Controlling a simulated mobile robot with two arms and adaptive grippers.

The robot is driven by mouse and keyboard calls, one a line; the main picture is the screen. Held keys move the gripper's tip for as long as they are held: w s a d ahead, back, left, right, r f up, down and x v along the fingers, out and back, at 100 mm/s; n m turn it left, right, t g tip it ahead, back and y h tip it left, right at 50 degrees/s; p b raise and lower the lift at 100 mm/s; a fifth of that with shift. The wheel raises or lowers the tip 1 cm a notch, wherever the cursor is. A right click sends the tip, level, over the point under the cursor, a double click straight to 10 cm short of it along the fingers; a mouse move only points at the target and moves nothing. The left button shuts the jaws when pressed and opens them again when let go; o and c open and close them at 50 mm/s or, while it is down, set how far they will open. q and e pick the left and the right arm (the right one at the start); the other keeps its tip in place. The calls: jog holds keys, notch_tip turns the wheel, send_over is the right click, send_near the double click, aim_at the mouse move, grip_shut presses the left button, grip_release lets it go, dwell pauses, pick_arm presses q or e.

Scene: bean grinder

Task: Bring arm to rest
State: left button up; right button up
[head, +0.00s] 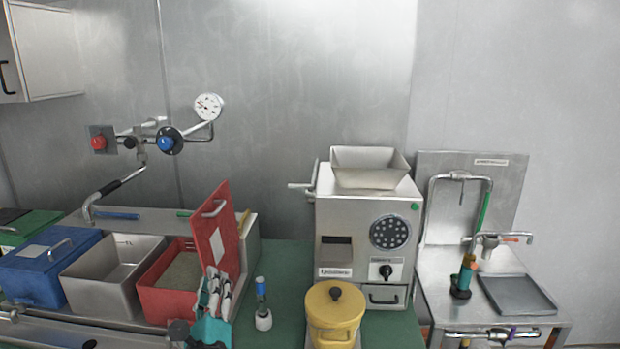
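My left gripper (217,285) is low in the head view, left of centre, with pale fingers pointing up from a teal body. It overlaps the lower part of the upright red lid (212,230) in the picture; I cannot tell whether it touches it. The finger gap is too small to tell whether it is open or shut. My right gripper is not in view. The grinder (334,225), a steel box with a hopper on top, stands right of centre.
A red bin (150,300) with grainy contents, a steel bin (85,290) and a blue lidded bin (35,285) stand left. A yellow pot (335,318) is before the grinder. A small blue-topped item (262,318) stands near my gripper. A sink unit (430,290) is right.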

pick_arm(q)
jog(key=s+a+f+n+g, duration=0.3)
jog(key=s+f+n+g, duration=0.3)
jog(key=f, duration=0.3)
jog(key=s+a+f+n+g, duration=0.3)
jog(key=s+f+n, duration=0.3)
jog(key=f+n, duration=0.25)
jog(key=s+d+f+n+g+h, duration=0.2)
jog(key=s+f+n+g, duration=0.25)
jog(key=s, duration=0.65)
jog(key=s+d+f+n+g+h, duration=0.2)
jog(key=s+f+n+g, duration=0.25)
jog(key=s, duration=0.55)
notch_tip(320, 180, down, 28)
jog(key=s, duration=0.2)
jog(key=s+a+f+g, duration=0.2)
jog(key=s+f, duration=1.3)
jog(key=s, duration=0.1)
jog(key=shift+a, duration=0.4)
jog(key=shift+m, duration=0.25)
